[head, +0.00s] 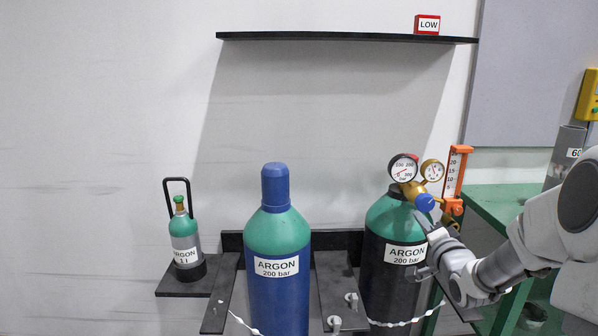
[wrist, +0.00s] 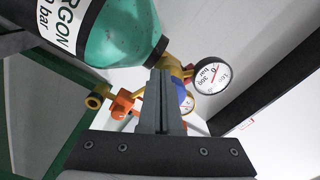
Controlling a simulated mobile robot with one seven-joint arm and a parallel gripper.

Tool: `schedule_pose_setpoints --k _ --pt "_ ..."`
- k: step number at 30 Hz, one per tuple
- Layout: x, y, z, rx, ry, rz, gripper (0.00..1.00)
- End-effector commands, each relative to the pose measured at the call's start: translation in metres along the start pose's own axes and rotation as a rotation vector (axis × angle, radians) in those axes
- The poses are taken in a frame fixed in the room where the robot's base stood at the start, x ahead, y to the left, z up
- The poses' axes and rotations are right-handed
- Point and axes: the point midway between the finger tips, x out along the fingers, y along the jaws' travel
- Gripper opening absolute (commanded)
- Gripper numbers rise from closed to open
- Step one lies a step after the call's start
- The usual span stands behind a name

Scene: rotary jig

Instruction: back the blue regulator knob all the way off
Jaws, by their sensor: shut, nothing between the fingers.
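The blue regulator knob (head: 425,202) is on the front of the brass regulator (head: 411,190), on top of the right-hand green-shouldered argon cylinder (head: 392,222). My gripper (head: 420,217) is just below the knob in the head view, its fingers pointing up towards it. In the wrist view my gripper (wrist: 161,76) is shut and empty, its fingers side by side. The knob (wrist: 178,90) shows as a blue patch partly hidden behind them. I cannot tell whether the fingertips touch it. A round bar gauge (head: 403,168) and a smaller gauge (head: 432,171) sit above the knob.
An orange flowmeter (head: 455,175) stands right of the regulator, close to my arm. A blue argon cylinder (head: 277,300) and a small argon bottle (head: 185,240) stand to the left. A black shelf (head: 340,37) holds a red LOW sign (head: 427,25). A green bench (head: 495,202) is at right.

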Motion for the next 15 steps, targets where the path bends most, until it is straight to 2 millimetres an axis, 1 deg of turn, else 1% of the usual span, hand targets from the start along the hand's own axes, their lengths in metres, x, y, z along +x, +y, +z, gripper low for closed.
schedule_pose_setpoints --k 2,5,15 --pt "-0.003 0.001 -0.001 -0.001 0.002 0.002 0.0" --pt "-0.013 0.001 0.0 -0.001 -0.001 0.003 0.0" --pt "-0.053 0.0 0.003 0.001 -0.006 0.003 0.0"
